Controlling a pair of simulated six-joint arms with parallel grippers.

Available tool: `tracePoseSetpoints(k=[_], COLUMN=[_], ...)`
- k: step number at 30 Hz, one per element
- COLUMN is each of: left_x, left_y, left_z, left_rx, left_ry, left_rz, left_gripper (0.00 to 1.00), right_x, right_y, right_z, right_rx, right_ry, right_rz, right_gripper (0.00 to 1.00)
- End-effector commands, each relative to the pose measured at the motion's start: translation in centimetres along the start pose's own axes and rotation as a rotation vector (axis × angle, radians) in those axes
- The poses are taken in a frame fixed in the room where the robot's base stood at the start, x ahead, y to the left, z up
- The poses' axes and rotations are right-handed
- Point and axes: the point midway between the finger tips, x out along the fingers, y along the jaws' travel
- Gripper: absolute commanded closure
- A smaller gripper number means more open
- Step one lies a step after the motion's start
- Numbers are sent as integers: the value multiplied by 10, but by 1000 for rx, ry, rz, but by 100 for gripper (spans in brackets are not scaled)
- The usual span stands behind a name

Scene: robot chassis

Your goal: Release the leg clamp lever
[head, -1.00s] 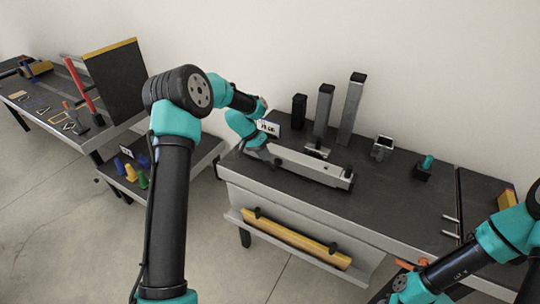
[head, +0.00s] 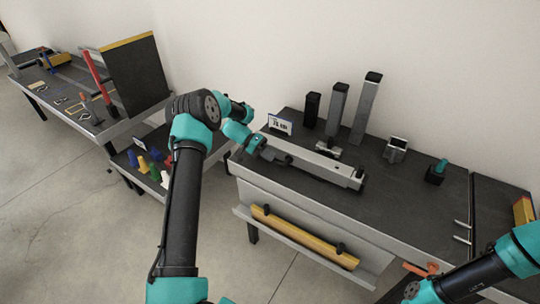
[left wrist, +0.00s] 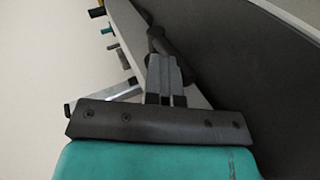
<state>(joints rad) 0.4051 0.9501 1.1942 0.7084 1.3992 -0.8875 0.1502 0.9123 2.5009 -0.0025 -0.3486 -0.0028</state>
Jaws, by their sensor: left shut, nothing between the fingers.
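A long grey metal leg (head: 312,162) lies across the dark bench top, with dark fittings near both ends. My left gripper (head: 262,148) is shut and empty at the leg's left end.
A small sign (head: 280,124) stands behind the leg's left end. Upright posts (head: 337,108) and a grey bracket (head: 396,149) stand behind and right of it. A yellow bar (head: 305,238) hangs along the bench front. Coloured pieces (head: 153,166) sit on a lower table at left.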

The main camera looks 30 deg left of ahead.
Motion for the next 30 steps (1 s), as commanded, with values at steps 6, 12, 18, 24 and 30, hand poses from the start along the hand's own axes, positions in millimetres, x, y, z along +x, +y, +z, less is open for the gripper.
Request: tracePoseSetpoints(k=[6, 12, 18, 24, 30], left_x=[0, 0, -2, -12, -43], left_y=[-1, -2, 4, 28, 34], left_z=[0, 1, 0, -2, -2], left_rx=[-1, -2, 0, 3, 2], left_ry=[0, -1, -1, -3, -3], left_rz=[-2, -2, -3, -2, -2], left_gripper=[100, 100, 100, 100, 100], right_x=[0, 0, 0, 0, 0], right_y=[0, 0, 0, 0, 0], right_z=[0, 0, 0, 0, 0], right_rx=[0, 0, 0, 0, 0], right_ry=[0, 0, 0, 0, 0], right_rz=[0, 0, 0, 0, 0], right_gripper=[57, 57, 57, 57, 57])
